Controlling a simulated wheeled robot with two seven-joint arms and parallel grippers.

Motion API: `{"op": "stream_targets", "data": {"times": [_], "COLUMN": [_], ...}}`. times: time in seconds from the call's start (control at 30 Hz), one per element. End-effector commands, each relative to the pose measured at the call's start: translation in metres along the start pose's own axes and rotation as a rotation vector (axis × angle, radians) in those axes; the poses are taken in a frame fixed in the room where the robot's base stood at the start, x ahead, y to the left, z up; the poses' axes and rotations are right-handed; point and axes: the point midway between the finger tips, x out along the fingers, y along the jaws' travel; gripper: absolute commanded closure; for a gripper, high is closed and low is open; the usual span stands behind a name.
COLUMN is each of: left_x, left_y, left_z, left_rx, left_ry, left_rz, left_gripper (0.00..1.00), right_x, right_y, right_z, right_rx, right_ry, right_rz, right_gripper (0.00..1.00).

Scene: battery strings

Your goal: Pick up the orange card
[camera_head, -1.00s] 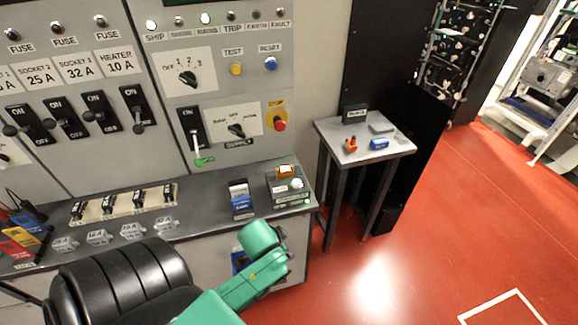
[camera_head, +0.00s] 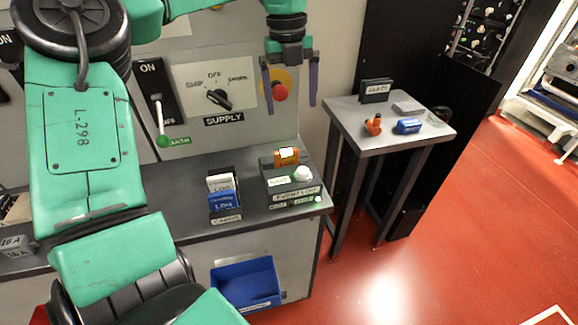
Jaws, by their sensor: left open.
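An orange card (camera_head: 280,158) with a white label stands upright in the back of a small grey box on the bench. The box has a white knob and a green light on its front. My left gripper (camera_head: 290,95) hangs above the card, fingers pointing down and spread apart, with nothing between them. There is a clear gap between its fingertips and the card. My right gripper is not in view.
A card holder (camera_head: 224,203) with white and blue cards stands left of the box. A blue bin (camera_head: 246,283) sits below the bench edge. A side table (camera_head: 372,142) at right holds an orange item (camera_head: 374,124) and a blue item (camera_head: 408,126). The panel's supply switch (camera_head: 219,99) is behind.

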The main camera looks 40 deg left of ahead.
Motion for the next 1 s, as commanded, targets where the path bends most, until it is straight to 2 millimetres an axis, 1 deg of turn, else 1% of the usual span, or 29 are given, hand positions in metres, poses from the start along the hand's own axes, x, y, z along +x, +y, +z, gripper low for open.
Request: {"op": "stream_targets", "data": {"times": [0.03, 0.07, 0.13, 0.17, 0.3, 0.4, 0.57, 0.7, 0.8, 0.9, 1.0], "left_x": [-0.002, -0.003, 0.004, 0.01, 0.046, 0.068, 0.089, 0.113, 0.131, 0.136, 0.136], "left_y": [0.003, 0.005, 0.007, 0.008, 0.01, 0.011, 0.013, 0.018, 0.019, 0.019, 0.018], "left_z": [-0.003, -0.004, -0.005, -0.005, -0.005, -0.005, -0.005, -0.008, -0.006, -0.006, -0.006], "left_rx": [-0.007, -0.011, -0.013, -0.013, -0.011, -0.01, -0.01, -0.009, -0.011, -0.011, -0.011], "left_ry": [-0.014, -0.016, -0.014, -0.011, -0.008, -0.008, -0.009, -0.006, -0.009, -0.011, -0.012], "left_rz": [0.042, 0.056, 0.068, 0.067, 0.066, 0.065, 0.063, 0.064, 0.063, 0.061, 0.061], "left_gripper": [0.0, 0.0, 0.0, 0.0, 0.0, 0.0, 0.0, 0.0, 0.0, 0.0, 0.0], "right_x": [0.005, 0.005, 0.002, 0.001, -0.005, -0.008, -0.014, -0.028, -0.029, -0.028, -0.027], "right_y": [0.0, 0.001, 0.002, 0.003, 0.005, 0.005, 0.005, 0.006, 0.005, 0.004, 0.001], "right_z": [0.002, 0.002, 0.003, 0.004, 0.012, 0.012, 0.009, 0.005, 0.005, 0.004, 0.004], "right_rx": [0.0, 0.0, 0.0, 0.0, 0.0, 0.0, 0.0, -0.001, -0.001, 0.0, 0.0], "right_ry": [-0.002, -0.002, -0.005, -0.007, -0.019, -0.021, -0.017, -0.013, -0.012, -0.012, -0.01], "right_rz": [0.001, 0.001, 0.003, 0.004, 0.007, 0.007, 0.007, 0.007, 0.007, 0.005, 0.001], "right_gripper": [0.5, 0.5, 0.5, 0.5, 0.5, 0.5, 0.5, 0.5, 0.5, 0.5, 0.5]}}
